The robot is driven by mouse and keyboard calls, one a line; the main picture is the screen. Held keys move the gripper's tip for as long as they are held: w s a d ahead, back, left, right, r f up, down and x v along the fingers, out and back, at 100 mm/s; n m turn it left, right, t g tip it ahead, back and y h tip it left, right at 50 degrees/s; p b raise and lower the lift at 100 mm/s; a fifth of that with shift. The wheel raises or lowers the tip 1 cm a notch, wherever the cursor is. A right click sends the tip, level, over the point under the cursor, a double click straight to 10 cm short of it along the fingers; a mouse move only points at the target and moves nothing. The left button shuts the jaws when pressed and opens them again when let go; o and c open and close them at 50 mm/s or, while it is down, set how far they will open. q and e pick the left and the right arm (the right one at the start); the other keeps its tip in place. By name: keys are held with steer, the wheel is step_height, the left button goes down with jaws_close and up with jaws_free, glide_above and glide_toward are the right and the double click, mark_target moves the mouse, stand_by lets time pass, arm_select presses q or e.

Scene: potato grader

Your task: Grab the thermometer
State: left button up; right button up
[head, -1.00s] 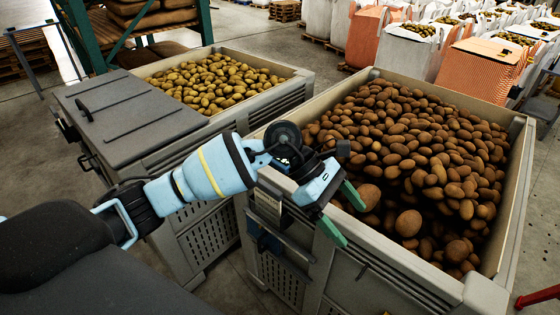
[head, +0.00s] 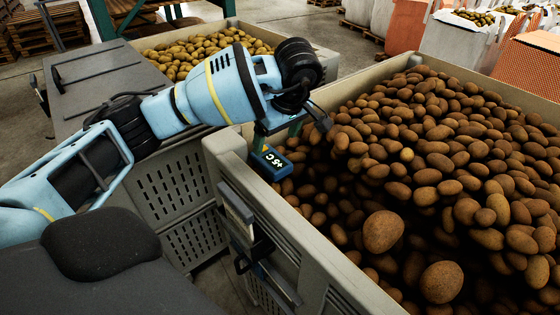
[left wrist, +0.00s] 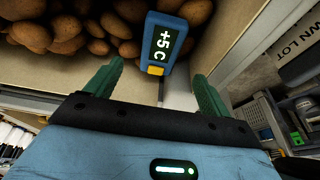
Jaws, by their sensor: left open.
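The thermometer (head: 271,162) is a small blue box with a dark display reading "+5 C". It is at the near left corner of the crate (head: 300,232) of brown potatoes, by the rim. In the left wrist view the thermometer (left wrist: 164,42) shows with a yellow patch and a thin stem below it. My left gripper (head: 278,135) is just above it in the head view. Its green fingers (left wrist: 157,72) are open and empty, with the thermometer in line with the gap between them, mostly beyond the tips. Whether they touch it cannot be told. My right gripper is out of view.
Brown potatoes (head: 440,160) fill the crate. A second crate with yellow potatoes (head: 195,52) and a grey lid (head: 105,85) stands behind my left arm. A dark holder (head: 250,245) sticks out from the near crate's side.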

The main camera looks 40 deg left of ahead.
mark_target(272, 158)
arm_select(q)
steer(key=shift+s+f, duration=0.15)
steer(key=shift+a+f, duration=0.2)
steer(key=shift+f, duration=0.25)
steer(key=shift+x, duration=3.15)
steer(key=shift+w+d, duration=0.1)
steer(key=shift+w, duration=0.15)
steer(key=c, duration=1.2)
step_height(272, 158, up, 10)
steer(key=shift+r, duration=0.1)
